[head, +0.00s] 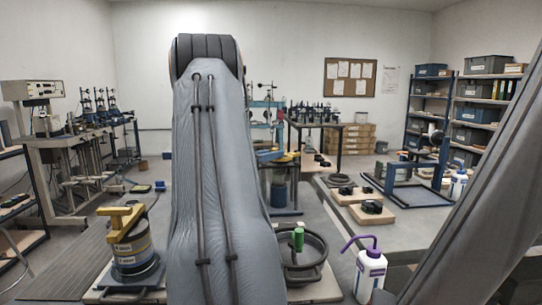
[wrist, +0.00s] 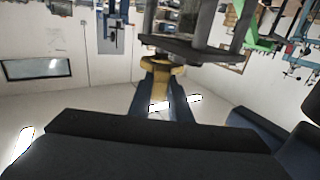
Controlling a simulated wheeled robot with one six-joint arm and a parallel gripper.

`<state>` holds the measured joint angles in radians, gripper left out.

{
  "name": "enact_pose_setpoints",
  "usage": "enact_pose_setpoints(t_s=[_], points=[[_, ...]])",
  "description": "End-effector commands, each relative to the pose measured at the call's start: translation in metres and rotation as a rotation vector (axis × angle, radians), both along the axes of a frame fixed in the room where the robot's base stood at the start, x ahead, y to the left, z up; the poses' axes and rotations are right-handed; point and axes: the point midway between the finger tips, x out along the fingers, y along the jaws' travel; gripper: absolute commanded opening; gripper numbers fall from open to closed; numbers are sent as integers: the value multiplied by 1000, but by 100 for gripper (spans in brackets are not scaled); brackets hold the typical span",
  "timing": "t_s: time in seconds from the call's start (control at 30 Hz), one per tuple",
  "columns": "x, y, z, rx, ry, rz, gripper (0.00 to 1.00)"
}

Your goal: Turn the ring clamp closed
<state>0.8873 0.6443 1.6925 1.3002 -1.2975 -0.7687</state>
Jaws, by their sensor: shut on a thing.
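In the wrist view my gripper (wrist: 163,85) reaches away from the camera, its dark blue fingers shut on a yellow part (wrist: 162,65). A dark metal frame (wrist: 185,48) lies just beyond that part. I cannot tell whether the yellow part belongs to the ring clamp. In the head view my arm hides my gripper. A dark round ring fixture (head: 318,247) with a green knob (head: 298,240) sits right of my arm, partly hidden by it; it may be the ring clamp. How far the clamp is turned cannot be read.
A labelled drum (head: 132,253) with a yellow lever (head: 120,220) stands left of my arm. A white bottle with a purple spout (head: 370,272) stands right of the ring fixture. Wooden boards with black parts (head: 371,208) and a blue frame (head: 408,183) are farther back.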

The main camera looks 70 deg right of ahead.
Motion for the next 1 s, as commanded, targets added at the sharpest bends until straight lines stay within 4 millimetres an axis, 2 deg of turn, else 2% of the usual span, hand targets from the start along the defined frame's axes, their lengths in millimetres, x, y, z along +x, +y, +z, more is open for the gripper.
enact_pose_setpoints(t_s=[0.07,0.1,0.2,0.57,1.0], points=[[-1,-1,3,-5,1,-1,0],[-1,-1,3,-5,1,-1,20],[0,-1,3,-4,0,0,36],[5,5,1,-3,-1,5,36],[34,60,1,-3,-2,3,36]])
